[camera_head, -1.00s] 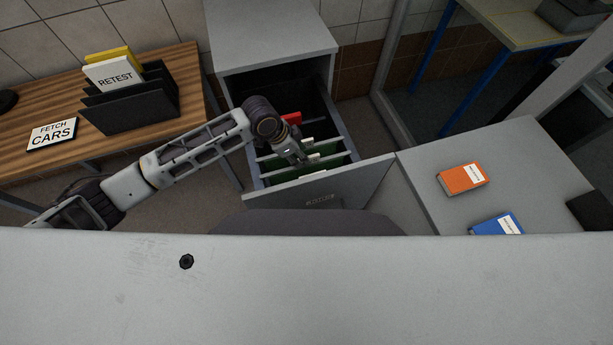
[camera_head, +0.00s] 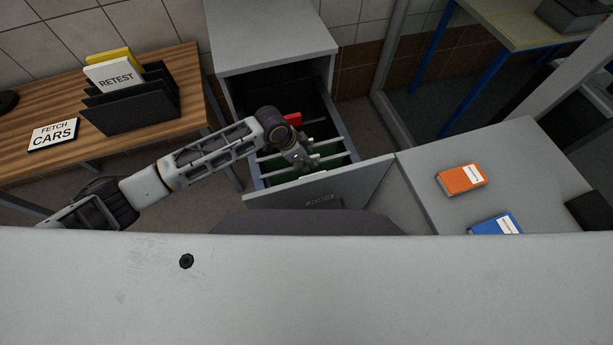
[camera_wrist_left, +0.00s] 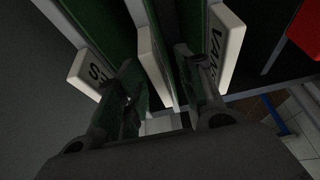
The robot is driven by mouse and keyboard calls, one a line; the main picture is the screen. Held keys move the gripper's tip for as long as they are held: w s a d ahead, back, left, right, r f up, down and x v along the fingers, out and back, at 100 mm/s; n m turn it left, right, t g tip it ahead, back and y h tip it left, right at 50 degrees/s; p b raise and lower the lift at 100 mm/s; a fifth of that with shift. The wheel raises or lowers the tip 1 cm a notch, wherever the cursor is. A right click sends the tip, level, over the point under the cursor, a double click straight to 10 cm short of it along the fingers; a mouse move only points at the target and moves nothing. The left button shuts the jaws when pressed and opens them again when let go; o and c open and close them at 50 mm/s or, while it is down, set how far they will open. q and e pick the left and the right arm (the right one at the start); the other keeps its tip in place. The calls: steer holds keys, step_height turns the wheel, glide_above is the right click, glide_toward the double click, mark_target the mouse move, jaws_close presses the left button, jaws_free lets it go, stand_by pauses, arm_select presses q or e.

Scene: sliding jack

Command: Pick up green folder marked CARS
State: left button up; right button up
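The open drawer (camera_head: 352,183) holds green hanging folders (camera_head: 284,177) with white tabs. My left gripper (camera_head: 307,163) is down at the folders near the drawer's front. In the left wrist view its two fingers (camera_wrist_left: 165,95) are apart, with a white tab (camera_wrist_left: 153,62) standing between them, its lettering not readable. A tab (camera_wrist_left: 91,73) on the left shows only an end letter that looks like S. A tab (camera_wrist_left: 226,45) on the right reads something like VANS. I cannot tell which folder is marked CARS. My right gripper is not in view.
A red folder (camera_head: 293,119) stands farther back in the drawer. A FETCH CARS sign (camera_head: 53,134) and a black file rack (camera_head: 130,104) are on the wooden desk. An orange binder (camera_head: 461,179) and a blue binder (camera_head: 496,224) lie on the right-hand grey surface.

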arm_select(q)
steer(key=shift+d+f, duration=0.2)
steer(key=shift+f, duration=0.45)
jaws_close()
